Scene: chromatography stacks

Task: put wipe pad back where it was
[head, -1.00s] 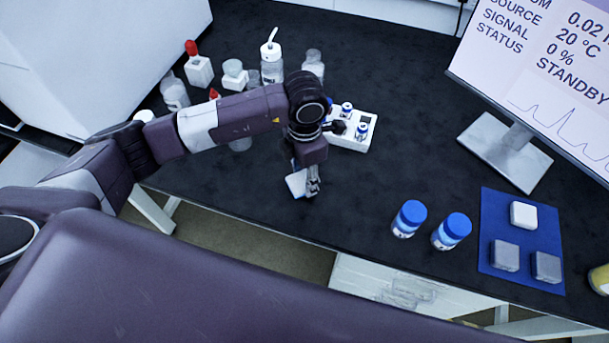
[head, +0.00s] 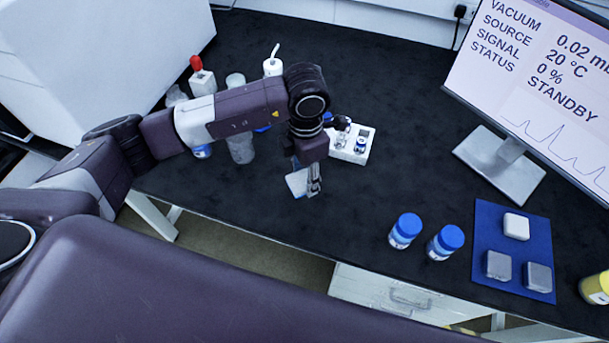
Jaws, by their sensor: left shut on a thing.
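The wipe pad, a flat pale piece with a bluish edge (head: 297,182), is at my left gripper (head: 311,186) near the middle of the head view. The left gripper points down and is shut on the pad. It holds the pad over the dark bench, in front of the white vial rack (head: 349,153). The fingers partly hide the pad, and I cannot tell its height above the bench. My right gripper is not in view.
Two blue-capped bottles (head: 405,231) (head: 446,243) stand to the right. A blue mat (head: 512,257) with one white and two grey blocks lies beyond. A monitor (head: 540,80) stands behind. Several bottles stand behind my left arm. The bench centre is clear.

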